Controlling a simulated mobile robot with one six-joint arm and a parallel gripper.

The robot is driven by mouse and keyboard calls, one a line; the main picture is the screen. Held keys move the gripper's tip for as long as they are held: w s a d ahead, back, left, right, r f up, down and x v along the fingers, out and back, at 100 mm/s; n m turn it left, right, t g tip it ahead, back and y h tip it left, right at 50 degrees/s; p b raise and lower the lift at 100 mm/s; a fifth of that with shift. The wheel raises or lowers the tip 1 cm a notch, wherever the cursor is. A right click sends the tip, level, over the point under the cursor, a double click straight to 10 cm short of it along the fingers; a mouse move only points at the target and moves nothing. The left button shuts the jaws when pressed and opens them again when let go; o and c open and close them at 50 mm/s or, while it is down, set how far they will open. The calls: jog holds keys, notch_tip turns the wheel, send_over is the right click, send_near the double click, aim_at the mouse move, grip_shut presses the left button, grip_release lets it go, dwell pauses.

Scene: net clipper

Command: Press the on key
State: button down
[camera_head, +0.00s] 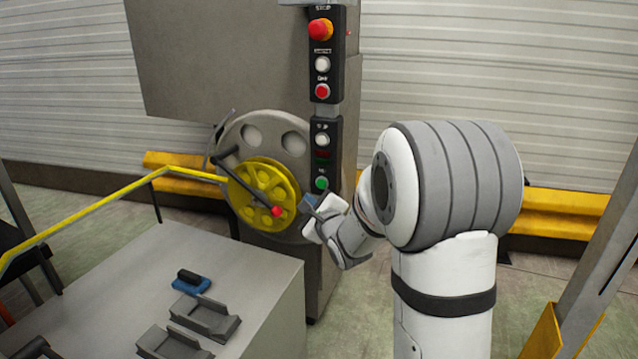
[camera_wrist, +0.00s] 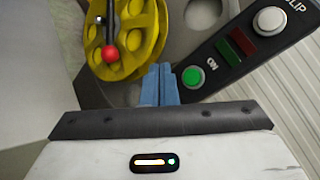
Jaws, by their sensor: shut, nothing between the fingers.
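The on key is a round green button (camera_wrist: 193,77) at the end of a black control panel, with the letters "ON" beside it in the wrist view. In the head view the green button (camera_head: 321,184) is at the bottom of the lower black panel (camera_head: 322,130). My gripper (camera_wrist: 160,84) has its blue fingers shut and empty, just left of the green button in the wrist view. In the head view my gripper (camera_head: 310,201) is just below and left of the button. I cannot tell whether the fingertips touch the panel.
A yellow wheel (camera_head: 262,190) with a red knob (camera_head: 277,211) is left of the panel, close to my gripper. A red stop button (camera_head: 320,29) tops the upper panel. A grey table (camera_head: 262,290) and a yellow rail (camera_head: 100,208) stand at left.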

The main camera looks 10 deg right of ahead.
jog(key=shift+w+d+p, duration=0.25)
jog(key=shift+w+d, duration=0.55)
jog(key=shift+w, duration=0.3)
jog(key=shift+w+d+p, duration=0.25)
jog(key=shift+w+d, duration=0.5)
jog(key=shift+w, duration=0.35)
dwell(0.4)
jog(key=shift+w+d, duration=0.25)
jog(key=shift+w+d+p, duration=0.25)
jog(key=shift+w+p, duration=0.05)
jog(key=shift+w, duration=0.05)
dwell(0.7)
jog(key=shift+s, duration=0.15)
jog(key=shift+s+a, duration=0.45)
jog(key=shift+s, duration=0.1)
jog(key=s+a, duration=0.1)
jog(key=s, duration=0.1)
jog(key=s+a+b, duration=0.1)
jog(key=s+a, duration=0.1)
dwell(0.6)
